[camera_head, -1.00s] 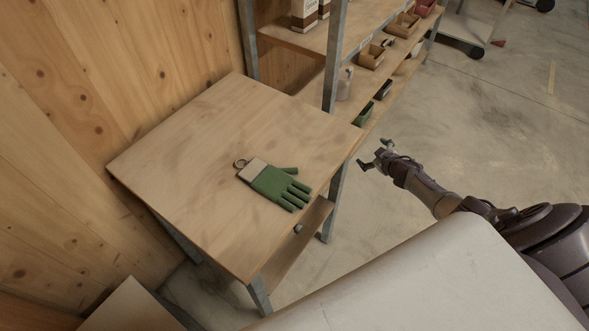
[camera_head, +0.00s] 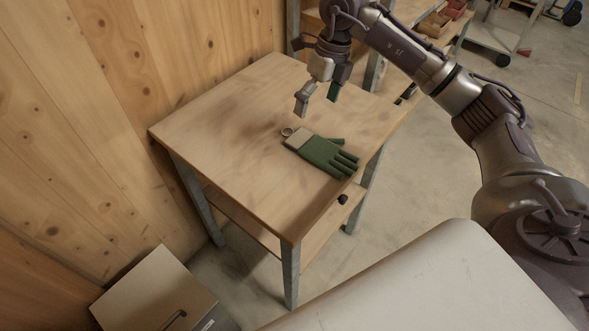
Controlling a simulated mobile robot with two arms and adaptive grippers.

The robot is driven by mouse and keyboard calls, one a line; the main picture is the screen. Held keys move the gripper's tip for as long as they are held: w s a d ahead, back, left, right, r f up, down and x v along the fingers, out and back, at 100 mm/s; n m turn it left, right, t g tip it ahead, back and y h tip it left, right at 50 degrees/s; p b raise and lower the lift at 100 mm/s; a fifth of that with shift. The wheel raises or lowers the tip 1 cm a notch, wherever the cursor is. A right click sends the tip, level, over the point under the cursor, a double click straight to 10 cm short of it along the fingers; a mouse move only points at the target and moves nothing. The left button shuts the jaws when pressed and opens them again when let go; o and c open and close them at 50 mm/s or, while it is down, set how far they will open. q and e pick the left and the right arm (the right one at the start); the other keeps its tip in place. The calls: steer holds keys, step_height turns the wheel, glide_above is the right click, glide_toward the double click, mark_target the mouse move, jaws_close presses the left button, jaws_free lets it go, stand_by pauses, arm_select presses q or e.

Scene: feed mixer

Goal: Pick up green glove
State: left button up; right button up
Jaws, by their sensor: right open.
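The green glove (camera_head: 328,155) lies flat on the wooden table (camera_head: 228,142), near its right edge. It has a beige cuff and a small ring at the cuff end, and its fingers point to the lower right. My right gripper (camera_head: 316,104) is open and empty above the table, its fingers pointing down. In the picture it is just above the cuff, apart from the glove. My left gripper is out of view.
A shelf rack with small bins (camera_head: 435,24) stands behind the table, partly hidden by my right arm. A wooden wall runs along the left. A box-like cabinet (camera_head: 160,290) stands at lower left. The tabletop left of the glove is clear.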

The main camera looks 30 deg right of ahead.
steer(key=s+h, duration=0.1)
steer(key=h, duration=0.1)
steer(key=n, duration=0.1)
glide_above(322, 150)
step_height(322, 150, down, 7)
steer(key=shift+r, duration=0.2)
steer(key=shift+f+p, duration=0.3)
steer(key=shift+f, duration=0.65)
step_height(322, 150, down, 4)
steer(key=shift+s+r+p, duration=0.1)
steer(key=shift+r+p, duration=0.1)
steer(key=shift+p, duration=0.15)
steer(key=shift+f, duration=0.5)
steer(key=c, duration=0.9)
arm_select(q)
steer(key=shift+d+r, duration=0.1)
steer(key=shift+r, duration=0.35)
arm_select(e)
steer(key=shift+r, duration=0.15)
